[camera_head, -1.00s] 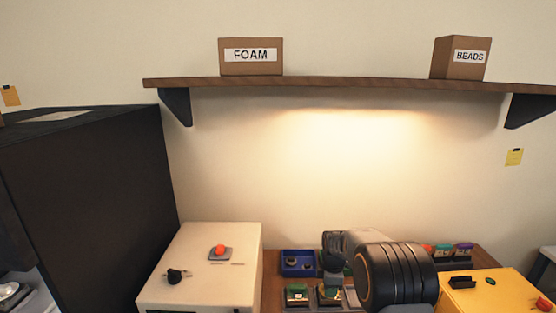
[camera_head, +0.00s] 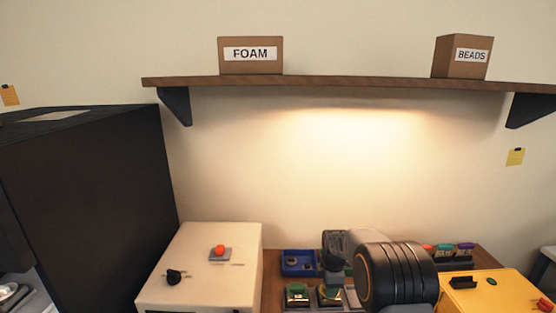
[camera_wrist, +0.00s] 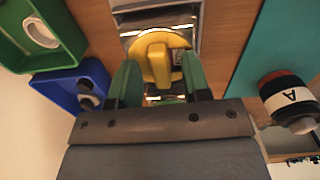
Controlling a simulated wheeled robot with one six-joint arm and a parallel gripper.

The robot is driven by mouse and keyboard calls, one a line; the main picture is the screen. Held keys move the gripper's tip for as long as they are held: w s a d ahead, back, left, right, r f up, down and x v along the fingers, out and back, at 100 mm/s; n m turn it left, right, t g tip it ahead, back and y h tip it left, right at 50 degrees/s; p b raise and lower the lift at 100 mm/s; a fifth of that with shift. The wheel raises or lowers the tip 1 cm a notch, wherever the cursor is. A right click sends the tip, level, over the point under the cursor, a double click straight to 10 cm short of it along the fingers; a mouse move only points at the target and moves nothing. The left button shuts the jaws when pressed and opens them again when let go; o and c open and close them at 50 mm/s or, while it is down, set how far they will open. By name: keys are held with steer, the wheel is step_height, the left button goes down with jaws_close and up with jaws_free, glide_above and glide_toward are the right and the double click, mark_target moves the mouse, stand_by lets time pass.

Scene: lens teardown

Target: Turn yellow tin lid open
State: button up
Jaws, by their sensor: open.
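The yellow tin lid (camera_wrist: 174,43) shows in the wrist view, a round disc with a raised bar-shaped grip (camera_wrist: 158,66) across its middle. It sits in a grey metal holder (camera_wrist: 130,22). My gripper (camera_wrist: 158,84) is open, its two green fingers on either side of the lower end of the raised grip. A gap shows between the fingers and the grip; whether either touches it, I cannot tell.
In the wrist view, a green bin (camera_wrist: 62,62) with a white ring and a blue bin (camera_wrist: 66,92) with small parts are at left. A teal mat (camera_wrist: 262,45) and a jar labelled A (camera_wrist: 290,98) are at right. A white box (camera_head: 200,255) stands at left in the head view.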

steer(key=shift+s+r+p, duration=0.1)
steer(key=shift+r+p, duration=2.4)
steer(key=shift+r, duration=1.15)
steer(key=shift+r, duration=0.1)
step_height(320, 180, up, 6)
steer(key=p, duration=0.4)
